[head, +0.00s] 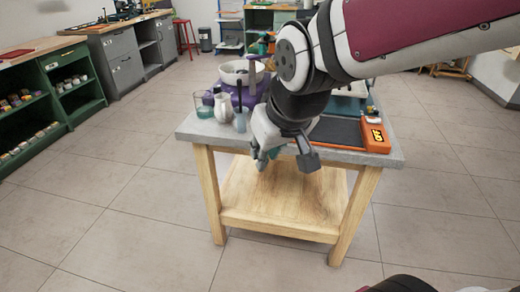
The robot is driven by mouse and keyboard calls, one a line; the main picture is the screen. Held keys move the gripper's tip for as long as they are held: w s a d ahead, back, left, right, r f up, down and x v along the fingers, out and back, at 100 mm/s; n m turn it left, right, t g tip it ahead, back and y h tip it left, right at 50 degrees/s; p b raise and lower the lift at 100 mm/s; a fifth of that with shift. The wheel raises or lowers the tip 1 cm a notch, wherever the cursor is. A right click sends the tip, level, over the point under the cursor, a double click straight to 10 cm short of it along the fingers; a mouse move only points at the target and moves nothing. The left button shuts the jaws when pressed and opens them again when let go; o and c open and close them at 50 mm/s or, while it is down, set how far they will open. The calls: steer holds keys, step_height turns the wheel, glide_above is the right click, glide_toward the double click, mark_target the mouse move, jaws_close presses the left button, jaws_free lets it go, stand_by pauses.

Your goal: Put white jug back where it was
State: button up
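The white jug (221,106) stands upright on the left part of the grey-topped table (207,132). It sits between a clear glass with teal contents (203,105) and a small blue-grey container (241,121) with a dark handle sticking up. My gripper (261,160) hangs pointing down at the table's front edge, right of the jug and apart from it. No held object can be made out.
A purple device with a white bowl (236,73) stands behind the jug. An orange tool (376,138) and a dark mat (337,131) lie on the right. The table has a low wooden shelf (280,222). Floor is free in front and left; green cabinets (70,85) line the left.

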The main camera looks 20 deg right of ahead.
steer(key=s+g, duration=0.3)
steer(key=s, duration=1.5)
steer(key=shift+r+m+g, duration=0.3)
steer(key=shift+r+m, duration=0.1)
steer(key=shift+r, duration=0.05)
